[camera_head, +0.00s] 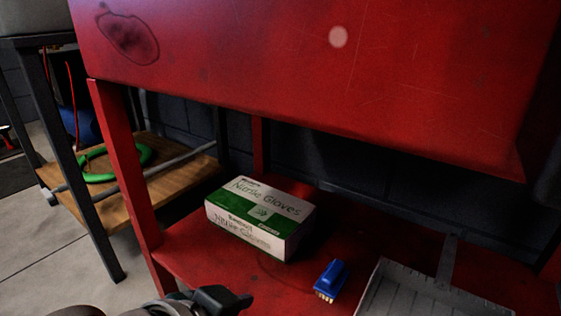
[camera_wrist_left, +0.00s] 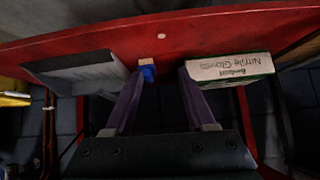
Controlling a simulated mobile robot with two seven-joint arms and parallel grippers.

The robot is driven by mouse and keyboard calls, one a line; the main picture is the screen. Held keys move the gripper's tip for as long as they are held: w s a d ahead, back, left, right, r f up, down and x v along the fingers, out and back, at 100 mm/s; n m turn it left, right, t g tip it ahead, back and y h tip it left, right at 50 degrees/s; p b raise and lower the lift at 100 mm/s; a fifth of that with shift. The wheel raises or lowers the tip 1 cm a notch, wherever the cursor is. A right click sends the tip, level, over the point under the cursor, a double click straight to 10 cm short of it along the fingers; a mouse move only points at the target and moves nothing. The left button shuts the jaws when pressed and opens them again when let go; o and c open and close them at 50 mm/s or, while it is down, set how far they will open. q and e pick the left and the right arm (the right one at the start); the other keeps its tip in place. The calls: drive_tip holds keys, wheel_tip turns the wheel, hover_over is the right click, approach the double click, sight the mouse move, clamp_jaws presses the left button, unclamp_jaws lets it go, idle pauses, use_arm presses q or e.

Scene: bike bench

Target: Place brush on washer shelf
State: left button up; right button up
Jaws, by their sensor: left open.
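A blue brush (camera_head: 331,280) with pale bristles lies on the red washer shelf (camera_head: 200,262), between the glove box and a grey metal tray. My left gripper shows at the bottom edge of the head view, left of and nearer than the brush, with its fingertips cut off or unclear. In the left wrist view my left gripper (camera_wrist_left: 163,98) is open and empty, its two fingers apart. The brush (camera_wrist_left: 148,73) shows beyond the fingers, near the left fingertip, and the jaws are not around it. My right gripper is in neither view.
A white and green nitrile gloves box (camera_head: 262,215) stands on the shelf left of the brush. The grey tray (camera_head: 405,295) lies to its right. The red washer body (camera_head: 320,70) hangs above, and a red leg (camera_head: 125,180) stands at the left.

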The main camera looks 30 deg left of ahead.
use_arm(q)
drive_tip(key=s+r+g, duration=0.2)
drive_tip(key=s, duration=0.4)
drive_tip(key=s+r+m+g, duration=0.1)
drive_tip(key=s+r+g, duration=0.1)
drive_tip(key=s, duration=0.4)
drive_tip(key=shift+s+a+r+g, duration=0.15)
drive_tip(key=shift+a+r+g, duration=0.25)
drive_tip(key=shift+g, duration=0.4)
